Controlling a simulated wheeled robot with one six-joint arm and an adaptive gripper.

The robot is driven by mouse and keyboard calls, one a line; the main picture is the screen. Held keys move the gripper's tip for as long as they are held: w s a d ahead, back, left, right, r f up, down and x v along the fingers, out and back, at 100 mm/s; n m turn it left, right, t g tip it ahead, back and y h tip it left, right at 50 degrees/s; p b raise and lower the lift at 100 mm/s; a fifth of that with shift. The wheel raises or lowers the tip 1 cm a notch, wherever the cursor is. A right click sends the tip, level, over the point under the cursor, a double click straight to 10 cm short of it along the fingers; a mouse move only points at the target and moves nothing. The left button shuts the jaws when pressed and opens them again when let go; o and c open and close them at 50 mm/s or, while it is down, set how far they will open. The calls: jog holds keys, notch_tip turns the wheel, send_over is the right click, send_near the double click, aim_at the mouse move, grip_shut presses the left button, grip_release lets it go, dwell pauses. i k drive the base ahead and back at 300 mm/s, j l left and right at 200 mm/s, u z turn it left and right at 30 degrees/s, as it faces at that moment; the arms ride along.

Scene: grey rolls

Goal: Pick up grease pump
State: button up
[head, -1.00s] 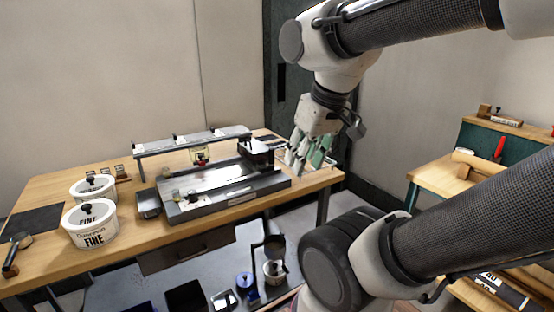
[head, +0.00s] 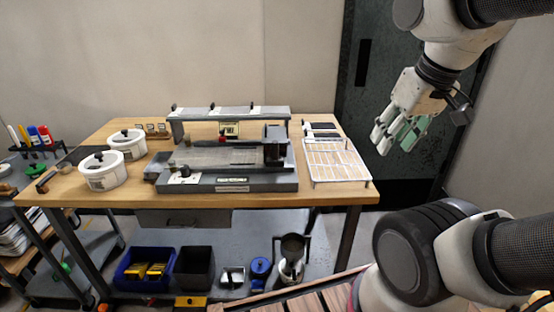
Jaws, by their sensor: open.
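No thing in the head view can be told for sure as the grease pump. A blue can (head: 260,268) stands on the lower shelf under the workbench. To its right is a pale can (head: 290,270) with a dark frame and a round dark part above it; either might be a pump, but they are too small to tell. My gripper (head: 396,138) hangs in the air to the right of the workbench, pointing down and left, well above the shelf. It is open and empty, with pale and green fingers.
The workbench (head: 100,194) carries a grey machine (head: 228,188), two white tubs (head: 102,172) (head: 128,143) and a white wire rack (head: 338,160). Blue (head: 130,272) and black (head: 195,268) bins sit below. A cart with bottles stands left; a slatted wooden surface (head: 300,298) is in front.

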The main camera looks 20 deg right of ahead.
aim_at(33, 133)
jog(key=l, duration=0.15)
jog(key=i+j, duration=0.2)
jog(key=j, duration=0.4)
jog(key=i+j, duration=0.15)
jog(key=j, duration=0.45)
jog(key=i+j, duration=0.2)
jog(key=j, duration=0.4)
jog(key=i+j, duration=0.2)
jog(key=j, duration=0.4)
jog(key=i+j+u, duration=0.1)
jog(key=j, duration=0.5)
jog(key=i+j, duration=0.3)
jog(key=j, duration=0.3)
jog(key=i+j, duration=0.2)
jog(key=j, duration=0.4)
jog(key=i+j, duration=0.2)
jog(key=j, duration=0.4)
